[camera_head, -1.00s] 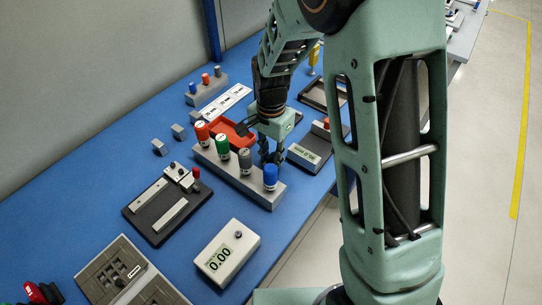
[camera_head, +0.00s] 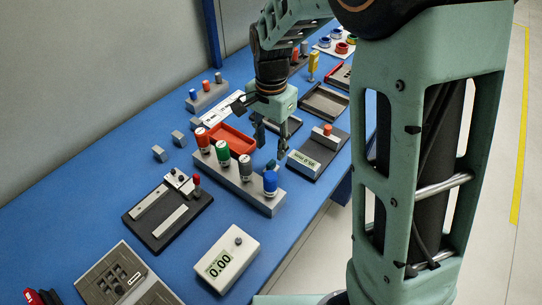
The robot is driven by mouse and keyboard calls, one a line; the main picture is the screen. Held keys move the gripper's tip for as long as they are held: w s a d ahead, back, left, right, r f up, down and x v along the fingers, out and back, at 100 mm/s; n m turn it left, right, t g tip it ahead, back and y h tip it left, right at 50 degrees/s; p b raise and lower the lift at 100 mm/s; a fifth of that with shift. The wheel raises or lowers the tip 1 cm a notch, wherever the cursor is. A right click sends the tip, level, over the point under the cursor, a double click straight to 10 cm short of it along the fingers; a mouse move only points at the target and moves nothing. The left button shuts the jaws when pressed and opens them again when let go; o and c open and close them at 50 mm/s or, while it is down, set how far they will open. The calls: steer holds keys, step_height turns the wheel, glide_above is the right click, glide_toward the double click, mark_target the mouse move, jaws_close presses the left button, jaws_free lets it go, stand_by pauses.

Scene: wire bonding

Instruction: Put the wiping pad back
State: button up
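My gripper (camera_head: 270,150) points down over the far right end of the grey rack (camera_head: 232,178). Its two fingers stand apart, with a gap between them and nothing clearly held. A small dark blue-grey piece (camera_head: 271,165) shows just below the fingers, behind the blue-capped bottle (camera_head: 270,184). I cannot tell whether this piece is the wiping pad, and no other pad can be clearly made out. The rack also holds red (camera_head: 202,140), green (camera_head: 223,153) and grey (camera_head: 246,168) bottles. A red open tray (camera_head: 232,141) lies behind the rack.
A dark device with a display and red knob (camera_head: 318,152) stands right of the gripper. An empty dark tray (camera_head: 325,102) lies beyond it. A white meter reading 0.00 (camera_head: 226,256) and a dark fixture (camera_head: 167,211) are nearer. Blue table (camera_head: 95,210) is bare at the left.

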mark_target(271, 162)
step_height(271, 162, up, 4)
steer(key=shift+r, duration=0.1)
stand_by(0.6)
